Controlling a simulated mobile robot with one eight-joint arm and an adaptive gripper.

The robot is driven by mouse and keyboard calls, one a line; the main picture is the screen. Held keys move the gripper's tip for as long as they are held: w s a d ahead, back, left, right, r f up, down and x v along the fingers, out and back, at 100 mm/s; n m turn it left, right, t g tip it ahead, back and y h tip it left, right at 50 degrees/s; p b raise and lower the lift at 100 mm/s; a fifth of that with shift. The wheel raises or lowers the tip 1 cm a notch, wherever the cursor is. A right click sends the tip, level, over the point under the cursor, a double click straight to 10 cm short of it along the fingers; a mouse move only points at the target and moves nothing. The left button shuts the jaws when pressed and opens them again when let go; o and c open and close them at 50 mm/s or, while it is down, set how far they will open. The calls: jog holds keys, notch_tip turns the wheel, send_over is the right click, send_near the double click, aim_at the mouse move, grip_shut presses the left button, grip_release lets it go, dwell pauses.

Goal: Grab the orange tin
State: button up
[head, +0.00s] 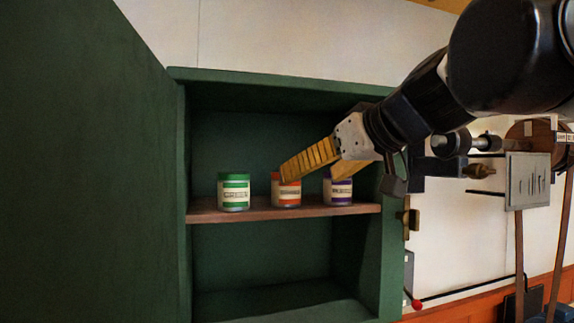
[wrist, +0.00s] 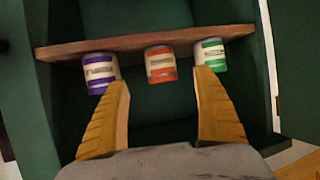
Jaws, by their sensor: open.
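The orange tin (head: 286,193) stands upright on the cabinet shelf between two other tins, its label facing out. In the wrist view the orange tin (wrist: 160,64) appears upside down, centred beyond the gap between my fingers. My gripper (head: 312,168) is open and empty, reaching in from the right. In the head view one yellow finger overlaps the top of the orange tin. In the wrist view my gripper (wrist: 161,88) has its fingertips near the purple and green tins, with no finger around the orange tin. I cannot tell if a fingertip touches anything.
A green tin (head: 233,192) stands left of the orange one and a purple tin (head: 338,191) right of it, partly behind my gripper. The wooden shelf (head: 215,216) is inside a green cabinet. Its open door (head: 90,170) fills the left. The lower compartment (head: 270,260) looks empty.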

aim_at(286, 187)
jog(key=p+x, duration=0.1)
jog(key=x, duration=0.2)
jog(key=p+x, duration=0.1)
jog(key=x, duration=0.6)
jog(key=shift+w+a+r+p, duration=0.1)
jog(key=shift+w+r+p, duration=0.15)
jog(key=shift+p, duration=0.15)
jog(key=shift+s, duration=0.2)
jog(key=shift+c, duration=0.7)
jog(key=c, duration=1.3)
